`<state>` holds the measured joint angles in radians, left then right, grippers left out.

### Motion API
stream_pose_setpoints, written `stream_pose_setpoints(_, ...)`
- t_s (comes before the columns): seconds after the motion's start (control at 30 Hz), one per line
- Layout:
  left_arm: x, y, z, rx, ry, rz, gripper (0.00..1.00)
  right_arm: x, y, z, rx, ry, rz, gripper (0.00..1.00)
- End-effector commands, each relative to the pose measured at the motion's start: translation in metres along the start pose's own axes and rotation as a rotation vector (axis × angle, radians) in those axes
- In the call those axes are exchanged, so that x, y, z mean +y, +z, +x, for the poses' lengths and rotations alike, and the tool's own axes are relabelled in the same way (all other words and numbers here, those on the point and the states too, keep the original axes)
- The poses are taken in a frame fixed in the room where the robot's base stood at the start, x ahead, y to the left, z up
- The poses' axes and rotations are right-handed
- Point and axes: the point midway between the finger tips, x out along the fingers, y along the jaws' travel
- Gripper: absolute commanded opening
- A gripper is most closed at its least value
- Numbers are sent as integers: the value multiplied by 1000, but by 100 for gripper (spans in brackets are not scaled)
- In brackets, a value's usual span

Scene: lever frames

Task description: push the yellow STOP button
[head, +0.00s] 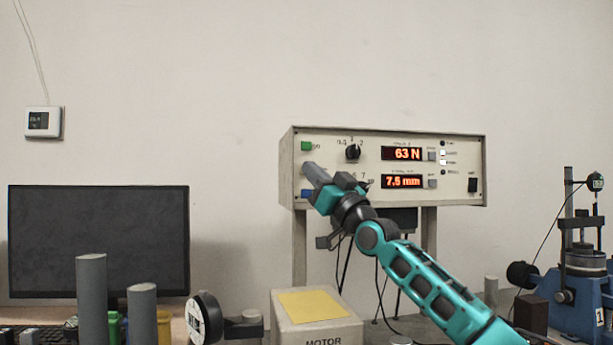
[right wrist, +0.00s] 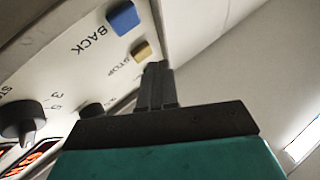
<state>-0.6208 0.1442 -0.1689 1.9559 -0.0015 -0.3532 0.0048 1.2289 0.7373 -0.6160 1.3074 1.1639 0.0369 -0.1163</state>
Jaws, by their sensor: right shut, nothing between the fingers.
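The yellow STOP button (right wrist: 141,51) shows in the right wrist view on the cream panel, between the blue BACK button (right wrist: 124,18) and the rest of the controls. In the head view it is hidden behind my right gripper (head: 309,168). That gripper is shut and empty, its fingers pointing at the left side of the control panel (head: 415,148). In the right wrist view the shut fingertips (right wrist: 157,68) are just beside the yellow button; I cannot tell whether they touch it. My left gripper is not in view.
A green button (head: 306,146) lies above my gripper and a blue one (head: 307,194) below. A black knob (head: 353,152) and displays are to the right. A box marked MOTOR (head: 318,325) stands below. A monitor (head: 98,240) is at left, a blue machine (head: 580,290) at right.

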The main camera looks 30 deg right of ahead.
Motion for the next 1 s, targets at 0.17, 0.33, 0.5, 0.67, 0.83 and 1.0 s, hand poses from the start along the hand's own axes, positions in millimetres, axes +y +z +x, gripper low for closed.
stream_pose_setpoints(0.17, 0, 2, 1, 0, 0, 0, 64, 0, -1, -2, -1, 0, -1, 0)
stream_pose_setpoints(0.33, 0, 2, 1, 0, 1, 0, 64, 0, -2, -2, 0, 0, -1, 0)
stream_pose_setpoints(0.5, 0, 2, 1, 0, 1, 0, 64, -8, -4, -4, 1, -8, 8, 0)
stream_pose_setpoints(0.67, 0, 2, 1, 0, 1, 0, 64, -15, -9, -12, 1, -8, 8, 0)
stream_pose_setpoints(0.83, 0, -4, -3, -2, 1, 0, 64, -19, -19, -23, -1, -4, 2, 0)
stream_pose_setpoints(1.0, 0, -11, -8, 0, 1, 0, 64, -25, -26, -33, -1, -2, 2, 0)
